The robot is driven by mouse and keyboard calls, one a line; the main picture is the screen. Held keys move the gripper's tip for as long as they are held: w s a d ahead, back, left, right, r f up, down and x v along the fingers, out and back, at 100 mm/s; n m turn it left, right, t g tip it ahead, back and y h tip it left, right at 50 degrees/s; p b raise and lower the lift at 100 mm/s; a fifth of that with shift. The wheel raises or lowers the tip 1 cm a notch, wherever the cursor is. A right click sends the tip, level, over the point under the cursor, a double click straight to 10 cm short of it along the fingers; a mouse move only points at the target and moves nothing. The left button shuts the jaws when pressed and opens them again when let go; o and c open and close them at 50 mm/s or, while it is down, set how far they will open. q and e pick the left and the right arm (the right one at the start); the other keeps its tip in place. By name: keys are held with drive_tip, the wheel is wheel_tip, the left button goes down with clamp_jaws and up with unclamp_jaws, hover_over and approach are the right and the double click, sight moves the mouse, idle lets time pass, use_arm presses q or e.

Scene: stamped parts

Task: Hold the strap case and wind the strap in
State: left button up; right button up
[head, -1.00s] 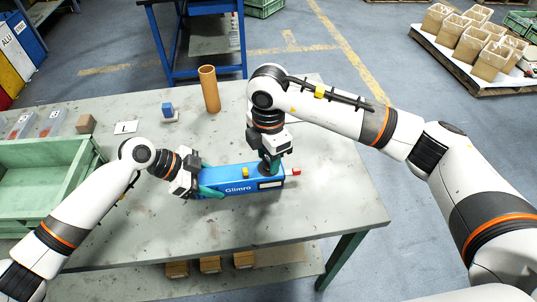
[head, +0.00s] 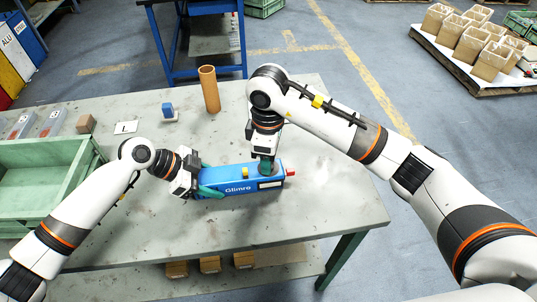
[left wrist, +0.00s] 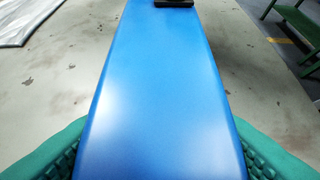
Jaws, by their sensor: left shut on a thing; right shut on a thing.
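The strap case (head: 237,182) is a long blue box marked "Glimro", lying on the table. It has a yellow button on top and a red piece (head: 290,172) at its right end. My left gripper (head: 208,179) is shut on the case's left end. In the left wrist view, green fingers flank the blue case (left wrist: 160,90) on both sides. My right gripper (head: 267,167) points down at the top of the case near its right end, shut on a small part there. That part is mostly hidden by the fingers. Little or no strap shows.
The grey table (head: 330,200) is clear to the right and in front. A brown tube (head: 209,90) and a small blue-and-white item (head: 168,110) stand behind the case. A green tray (head: 40,205), a white card (head: 126,127) and a brown block (head: 86,123) are at left.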

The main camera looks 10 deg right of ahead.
idle(0.4)
drive_tip(key=o, duration=1)
drive_tip(key=shift+r, duration=0.1)
